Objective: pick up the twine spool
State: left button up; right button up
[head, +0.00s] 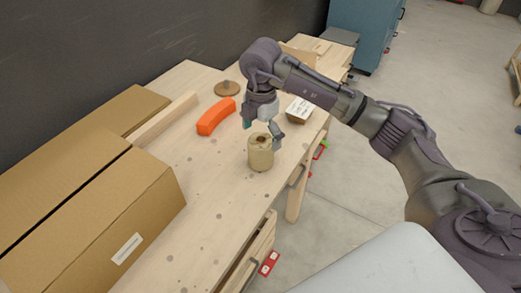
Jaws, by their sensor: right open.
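The twine spool (260,154), a squat beige cylinder with a dark hole in its top, stands upright on the wooden workbench (205,200). My right gripper (262,130) is just above the spool, pointing down, with its fingers apart and nothing seen between them. One finger is near the spool's right upper edge; I cannot tell whether it touches. My left gripper does not show.
A cardboard box (115,225) fills the bench's left end. An orange curved block (215,116), a brown round disc with a knob (226,88) and a small labelled box (299,111) lie around the gripper. A blue cabinet (366,33) stands behind. The bench front is clear.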

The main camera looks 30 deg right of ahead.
jog(key=shift+w+f, duration=0.1)
jog(key=shift+f, duration=0.95)
notch_tip(320, 180, down, 4)
jog(key=shift+w+d+r+p, duration=0.1)
jog(key=shift+d+r+p, duration=0.05)
jog(key=shift+p, duration=0.3)
jog(key=shift+f, duration=0.3)
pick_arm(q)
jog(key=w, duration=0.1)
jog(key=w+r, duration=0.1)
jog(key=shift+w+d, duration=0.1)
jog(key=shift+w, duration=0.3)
pick_arm(e)
jog(key=c, duration=1.1)
